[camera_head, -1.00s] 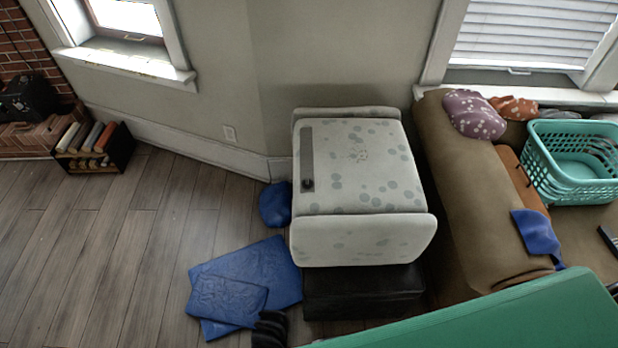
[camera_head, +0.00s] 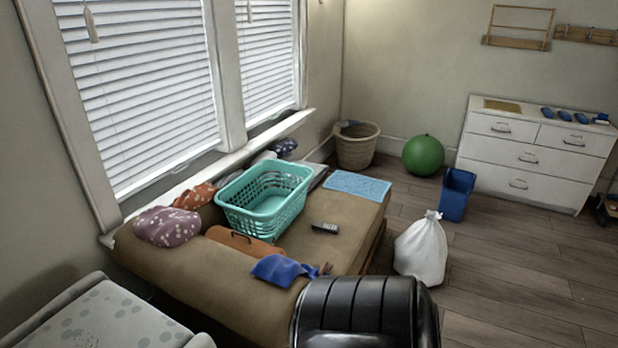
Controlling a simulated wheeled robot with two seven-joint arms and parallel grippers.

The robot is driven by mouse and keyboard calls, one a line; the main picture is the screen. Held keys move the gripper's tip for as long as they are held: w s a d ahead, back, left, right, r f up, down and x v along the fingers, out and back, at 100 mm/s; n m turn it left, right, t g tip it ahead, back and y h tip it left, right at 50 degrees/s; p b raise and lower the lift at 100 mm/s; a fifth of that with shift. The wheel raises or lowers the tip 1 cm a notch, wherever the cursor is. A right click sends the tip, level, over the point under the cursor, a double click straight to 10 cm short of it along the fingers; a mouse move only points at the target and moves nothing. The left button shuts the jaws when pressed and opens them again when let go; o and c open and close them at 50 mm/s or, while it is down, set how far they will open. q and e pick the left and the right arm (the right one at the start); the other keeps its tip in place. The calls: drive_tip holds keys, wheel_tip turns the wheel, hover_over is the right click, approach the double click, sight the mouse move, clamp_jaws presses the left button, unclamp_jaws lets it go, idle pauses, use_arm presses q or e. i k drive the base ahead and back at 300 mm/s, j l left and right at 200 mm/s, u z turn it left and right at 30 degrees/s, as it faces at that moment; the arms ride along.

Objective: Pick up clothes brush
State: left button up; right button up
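I cannot make out a clothes brush for certain in this view. Several small blue items (camera_head: 564,115) lie in a row on top of the white dresser (camera_head: 525,158), too small to identify. A small brown item (camera_head: 325,268) lies at the edge of the blue cloth (camera_head: 283,270) on the brown couch (camera_head: 215,282); its kind is unclear. Neither of my grippers is in view.
The couch also holds a teal laundry basket (camera_head: 265,200), a dark remote (camera_head: 325,228) and cushions. A black padded seat (camera_head: 365,310) blocks the near middle. A white bag (camera_head: 421,250), blue bin (camera_head: 456,194) and green ball (camera_head: 423,155) stand on the floor.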

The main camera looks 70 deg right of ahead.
sight(324, 267)
drive_tip(key=z, duration=2.5)
